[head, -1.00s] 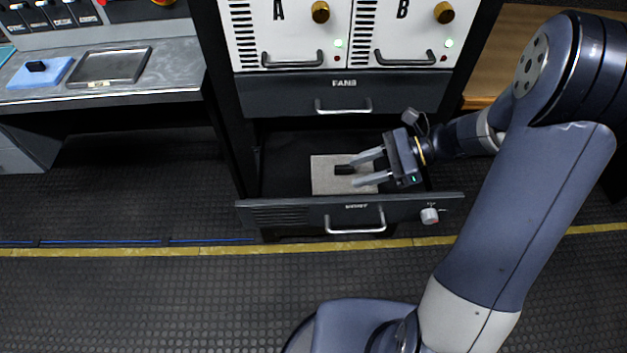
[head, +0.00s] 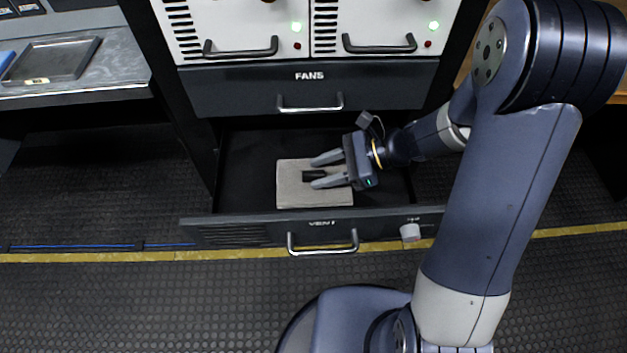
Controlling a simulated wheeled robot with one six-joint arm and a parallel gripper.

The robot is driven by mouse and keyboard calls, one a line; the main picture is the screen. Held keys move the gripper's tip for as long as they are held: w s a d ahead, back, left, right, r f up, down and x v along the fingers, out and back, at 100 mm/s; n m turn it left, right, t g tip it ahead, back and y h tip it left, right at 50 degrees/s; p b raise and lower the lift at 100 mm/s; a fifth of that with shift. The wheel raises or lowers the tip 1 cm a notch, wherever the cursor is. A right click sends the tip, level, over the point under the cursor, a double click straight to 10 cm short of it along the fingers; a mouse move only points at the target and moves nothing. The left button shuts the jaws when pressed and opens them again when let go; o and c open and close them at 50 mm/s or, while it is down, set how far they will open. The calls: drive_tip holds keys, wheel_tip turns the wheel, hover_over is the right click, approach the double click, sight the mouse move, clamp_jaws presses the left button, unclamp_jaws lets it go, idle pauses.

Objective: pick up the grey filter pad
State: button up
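The grey filter pad (head: 296,194) lies flat in the open drawer labelled VENT (head: 265,230). A small black tab (head: 313,176) sits on top of the pad. My gripper (head: 322,171) is inside the drawer space, reaching in from the right. Its two fingers are apart, one on the far side and one on the near side of the black tab, over the pad. The tab does not appear to be gripped. I cannot tell whether the fingertips touch the pad.
The closed FANS drawer (head: 372,90) is directly above, with a handle (head: 310,106). The VENT drawer front has a handle (head: 322,247) and a white knob (head: 410,232). A metal tray (head: 50,60) is on the counter at left.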

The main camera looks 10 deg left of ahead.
drive_tip(key=shift+s+a+f, duration=0.15)
drive_tip(key=shift+a+f, duration=0.05)
drive_tip(key=shift+a, duration=0.2)
clamp_jaws()
